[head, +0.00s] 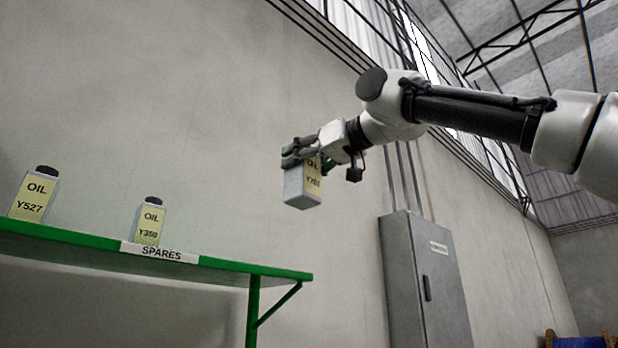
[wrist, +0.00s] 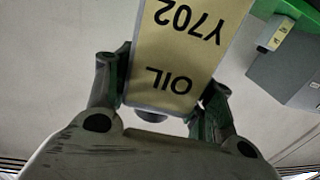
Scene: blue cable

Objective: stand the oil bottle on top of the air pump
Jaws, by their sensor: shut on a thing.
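The held oil bottle (head: 301,187) is a grey, square-sided bottle with a yellow label. My gripper (head: 300,152) is shut on its upper part and holds it in the air, close to upright, right of the shelf. In the wrist view the bottle (wrist: 188,45) shows upside down, with OIL and Y702 on its label, between the fingers of my gripper (wrist: 170,108). Its cap is mostly hidden by the gripper. I cannot make out the air pump for certain in either view.
A green shelf (head: 285,273) marked SPARES carries oil bottles Y527 (head: 34,194) and Y350 (head: 150,222). A grey cabinet (head: 425,280) stands against the wall at right. A grey and green shape (wrist: 290,70) shows at the wrist view's upper right; I cannot tell what it is.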

